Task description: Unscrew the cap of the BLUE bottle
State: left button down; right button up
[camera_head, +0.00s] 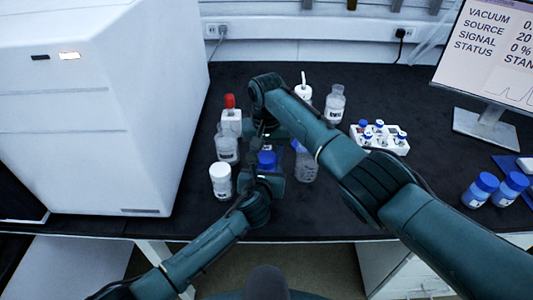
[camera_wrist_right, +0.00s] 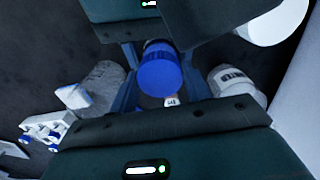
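The blue bottle's cap (camera_head: 266,158) shows in the head view between my two grippers; most of its body is hidden. In the right wrist view the blue cap (camera_wrist_right: 158,70) lies between the fingers of my right gripper (camera_wrist_right: 160,82), with narrow gaps seeming to show at its sides. In the head view my right gripper (camera_head: 267,133) is just behind the cap, its fingers largely hidden. My left gripper (camera_head: 266,178) is at the bottle's near side, low down. Its fingers are hidden, so I cannot tell whether it grips the bottle.
A white-capped bottle (camera_head: 220,181), a clear bottle (camera_head: 227,146) and a red-topped bottle (camera_head: 231,117) stand to the left. Another bottle (camera_head: 305,165) is close on the right. A white vial rack (camera_head: 380,139) and blue-capped bottles (camera_head: 480,190) stand farther right. A large white instrument (camera_head: 100,110) bounds the left.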

aim_at(267, 156)
jog(key=c, duration=0.6)
jog(key=n, duration=0.3)
jog(key=shift+r, duration=0.2)
dwell(0.3)
jog(key=shift+r, duration=0.95)
jog(key=shift+r, duration=2)
